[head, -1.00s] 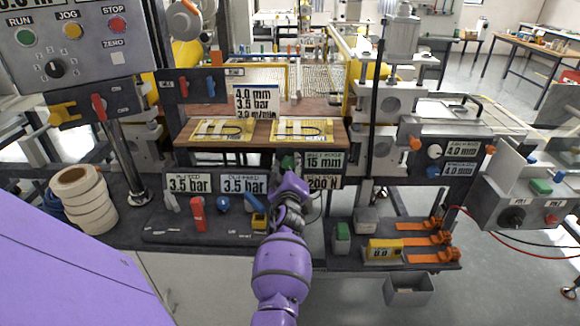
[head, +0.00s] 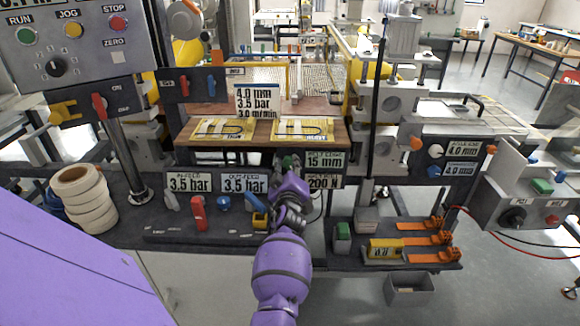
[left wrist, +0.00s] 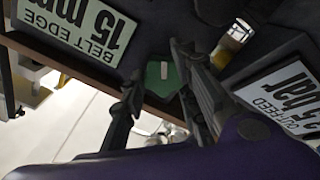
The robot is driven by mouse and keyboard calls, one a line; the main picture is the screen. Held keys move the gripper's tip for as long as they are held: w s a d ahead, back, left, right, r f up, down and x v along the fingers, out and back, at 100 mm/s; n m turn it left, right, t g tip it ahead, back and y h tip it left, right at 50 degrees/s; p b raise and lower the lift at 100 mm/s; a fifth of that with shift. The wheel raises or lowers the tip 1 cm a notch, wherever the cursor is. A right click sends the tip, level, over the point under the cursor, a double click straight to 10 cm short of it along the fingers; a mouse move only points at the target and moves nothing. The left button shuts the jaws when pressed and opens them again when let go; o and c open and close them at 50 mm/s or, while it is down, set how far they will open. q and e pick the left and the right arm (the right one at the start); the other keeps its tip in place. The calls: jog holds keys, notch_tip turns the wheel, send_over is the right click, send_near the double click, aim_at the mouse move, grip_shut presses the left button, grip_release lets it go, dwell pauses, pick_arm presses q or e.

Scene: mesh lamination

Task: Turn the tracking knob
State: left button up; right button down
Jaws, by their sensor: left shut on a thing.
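The green knob (head: 288,161) sits on the dark panel below the work shelf, beside the belt edge display (head: 324,160) that reads 15 mm. My left gripper (head: 289,176) is at this knob and covers much of it in the head view. In the left wrist view the green knob (left wrist: 162,75) with a white mark lies between the fingers of my left gripper (left wrist: 160,88), which is shut on it. The belt edge display (left wrist: 80,25) shows at the upper left there. I cannot read the knob's label. My right gripper is not in view.
Two pressure displays (head: 191,182) (head: 244,183) stand left of the gripper, with a red lever (head: 198,213) and a blue knob (head: 223,204) below. A 200 N display (head: 324,182) is close on the right. White tape rolls (head: 85,198) stand at the left.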

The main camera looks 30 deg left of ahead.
pick_arm(q)
jog(key=shift+w+d+r, duration=0.1)
jog(key=shift+r, duration=0.2)
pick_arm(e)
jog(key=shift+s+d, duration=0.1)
